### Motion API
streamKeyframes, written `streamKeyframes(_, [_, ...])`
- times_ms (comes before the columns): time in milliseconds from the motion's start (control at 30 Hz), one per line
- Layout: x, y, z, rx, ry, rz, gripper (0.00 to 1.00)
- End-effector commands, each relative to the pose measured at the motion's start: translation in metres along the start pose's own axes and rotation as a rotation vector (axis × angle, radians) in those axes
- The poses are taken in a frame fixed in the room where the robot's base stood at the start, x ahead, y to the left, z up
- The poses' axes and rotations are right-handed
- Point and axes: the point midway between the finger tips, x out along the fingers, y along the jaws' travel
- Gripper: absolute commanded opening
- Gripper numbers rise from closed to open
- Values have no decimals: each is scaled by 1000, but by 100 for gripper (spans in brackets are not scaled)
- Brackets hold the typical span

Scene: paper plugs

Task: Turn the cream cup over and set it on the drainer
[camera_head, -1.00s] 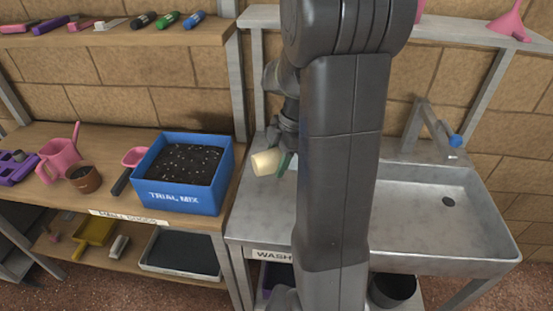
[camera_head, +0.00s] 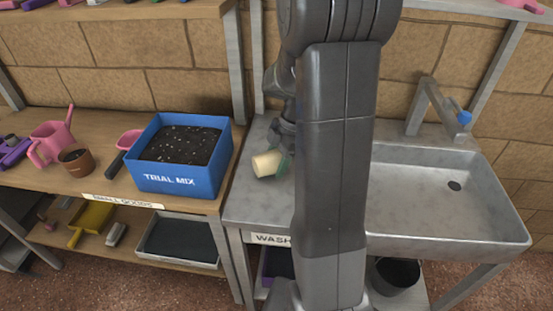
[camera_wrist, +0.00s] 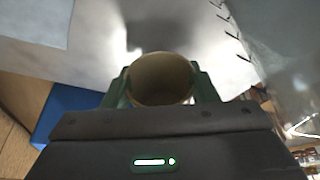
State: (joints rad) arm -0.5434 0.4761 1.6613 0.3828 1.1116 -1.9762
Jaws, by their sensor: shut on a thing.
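The cream cup (camera_head: 267,164) is held in my gripper (camera_head: 282,161), over the left part of the metal wash counter (camera_head: 247,206). In the head view it is tilted, nearly on its side. In the wrist view the cup (camera_wrist: 160,78) sits between the two green fingers of my gripper (camera_wrist: 161,88), its round opening facing the camera and its inside looking empty. The drainer is not clearly seen: my arm hides part of the counter, and a row of dark marks at the upper right of the wrist view may belong to it.
A blue soil box (camera_head: 181,154) labelled TRIAL MIX stands on the wooden bench just left of the counter. The sink basin (camera_head: 440,200) with its tap (camera_head: 440,110) is to the right of my arm. A shelf post (camera_head: 237,75) rises behind the gap.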

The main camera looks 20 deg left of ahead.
Motion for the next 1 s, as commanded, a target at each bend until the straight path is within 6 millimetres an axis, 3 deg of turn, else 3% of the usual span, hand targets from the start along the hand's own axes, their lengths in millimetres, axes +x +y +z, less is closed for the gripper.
streamKeyframes(767, [11,0,4,0,0,0,27])
streamKeyframes(800, [10,0,4,0,0,0,59])
streamKeyframes(900, [10,0,4,0,0,0,78])
streamKeyframes(1000, [10,0,4,0,0,0,78])
